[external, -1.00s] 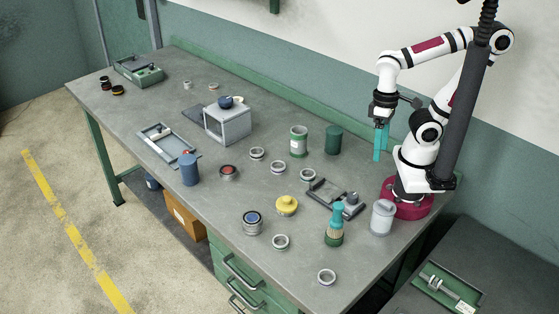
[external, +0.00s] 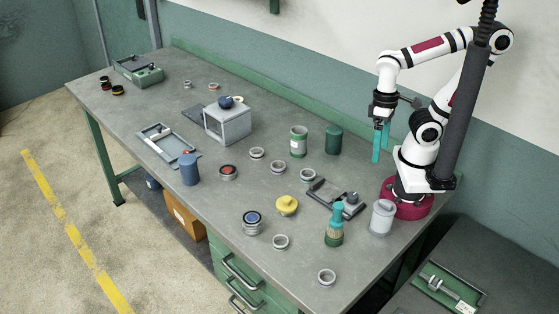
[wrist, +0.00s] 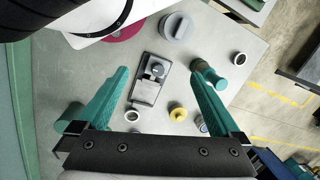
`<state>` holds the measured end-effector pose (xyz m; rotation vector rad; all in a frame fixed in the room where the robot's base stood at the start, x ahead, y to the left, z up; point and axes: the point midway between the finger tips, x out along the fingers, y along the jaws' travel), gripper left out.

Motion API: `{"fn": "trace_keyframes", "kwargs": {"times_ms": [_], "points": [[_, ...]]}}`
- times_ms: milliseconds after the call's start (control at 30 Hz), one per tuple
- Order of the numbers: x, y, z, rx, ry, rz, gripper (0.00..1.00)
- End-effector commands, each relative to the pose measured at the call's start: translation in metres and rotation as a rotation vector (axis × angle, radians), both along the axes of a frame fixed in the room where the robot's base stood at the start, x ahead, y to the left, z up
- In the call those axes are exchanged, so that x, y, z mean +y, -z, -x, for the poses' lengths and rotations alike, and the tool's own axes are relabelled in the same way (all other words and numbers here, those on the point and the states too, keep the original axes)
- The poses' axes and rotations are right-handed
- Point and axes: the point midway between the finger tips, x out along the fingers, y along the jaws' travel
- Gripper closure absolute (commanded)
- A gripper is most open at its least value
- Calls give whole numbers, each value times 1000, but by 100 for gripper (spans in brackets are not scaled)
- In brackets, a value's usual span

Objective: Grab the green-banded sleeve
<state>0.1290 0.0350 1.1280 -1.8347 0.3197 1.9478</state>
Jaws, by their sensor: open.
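Several small grey ring-shaped sleeves stand on the bench. One sleeve (external: 308,175) is beside the dark clamp fixture, and others are nearby (external: 278,167), (external: 257,153). Two more sleeves are nearer the front, one (external: 281,242) and another (external: 327,277). The bands are too small for me to tell which is green. My gripper (external: 381,145) hangs above the bench's back right, pointing down, with teal fingers apart and nothing between them. In the wrist view my gripper (wrist: 160,100) is open; a sleeve (wrist: 133,116) shows below, near the left finger, and another (wrist: 239,59) lies at the right.
A clamp fixture (external: 338,197), green-handled brush (external: 335,228), yellow knob (external: 287,205) and lidded grey jar (external: 382,217) stand nearby. A grey box (external: 228,122) is farther left. Bare bench (external: 240,180) lies between things.

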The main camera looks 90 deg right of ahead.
Motion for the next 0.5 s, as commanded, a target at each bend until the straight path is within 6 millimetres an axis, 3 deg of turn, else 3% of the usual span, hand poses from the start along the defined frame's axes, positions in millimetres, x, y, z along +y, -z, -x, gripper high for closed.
{"fn": "trace_keyframes", "kwargs": {"times_ms": [67, 133, 267, 300, 367, 400, 500], "points": [[2, 4, -10, -17, 5, -9, 0], [6, 15, -41, -75, 33, -31, 0], [3, 55, -134, -272, 215, -51, 0], [-8, 70, -161, -340, 296, -27, 0], [-33, 92, -194, -437, 424, 39, 0], [-55, 108, -210, -497, 508, 107, 0], [-121, 140, -224, -628, 670, 350, 0]]}}
